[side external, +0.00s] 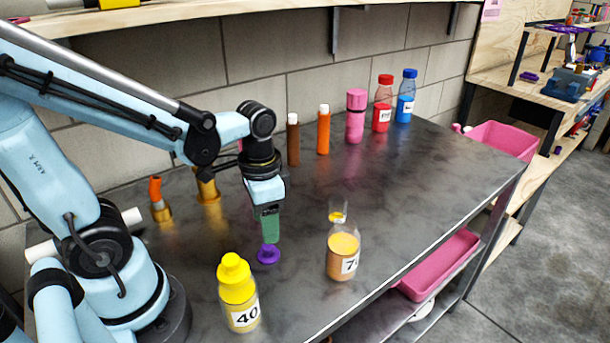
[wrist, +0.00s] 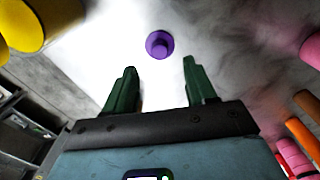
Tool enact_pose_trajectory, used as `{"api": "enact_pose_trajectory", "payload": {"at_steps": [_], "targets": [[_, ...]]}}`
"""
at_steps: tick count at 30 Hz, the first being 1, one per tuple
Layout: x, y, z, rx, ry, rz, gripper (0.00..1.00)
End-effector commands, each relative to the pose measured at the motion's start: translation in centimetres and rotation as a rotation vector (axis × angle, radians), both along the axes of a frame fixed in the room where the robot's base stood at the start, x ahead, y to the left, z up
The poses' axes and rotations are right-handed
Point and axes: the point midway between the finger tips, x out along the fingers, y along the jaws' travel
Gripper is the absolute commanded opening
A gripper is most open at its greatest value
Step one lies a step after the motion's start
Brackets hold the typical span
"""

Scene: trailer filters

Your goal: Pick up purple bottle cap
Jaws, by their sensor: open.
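The purple bottle cap (side external: 268,254) lies on the dark metal table (side external: 420,190). It is a small knob on a wider round flange, and it also shows in the wrist view (wrist: 160,45). My gripper (side external: 270,238) points down just above the cap in the side view. In the wrist view my gripper (wrist: 160,80) has its two green fingers spread wide with nothing between them. Whether a fingertip touches the cap cannot be told.
A yellow bottle (side external: 238,292) stands to the left of the cap, and an orange-filled jar (side external: 342,255) to the right. Brown (side external: 293,140), orange (side external: 323,130), pink (side external: 355,118), red (side external: 382,105) and blue (side external: 405,97) containers line the back. The right middle of the table is clear.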

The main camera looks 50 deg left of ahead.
Motion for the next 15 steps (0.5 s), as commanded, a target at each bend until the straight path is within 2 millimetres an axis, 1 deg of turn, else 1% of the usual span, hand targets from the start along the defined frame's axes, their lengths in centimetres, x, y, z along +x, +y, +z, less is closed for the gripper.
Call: {"api": "enact_pose_trajectory", "payload": {"at_steps": [8, 15], "targets": [[0.0, 0.0, -1.0, 0.000, 0.000, 0.000, 0.56], [0.0, 0.0, -3.3, 0.000, 0.000, 0.000, 0.56]]}}
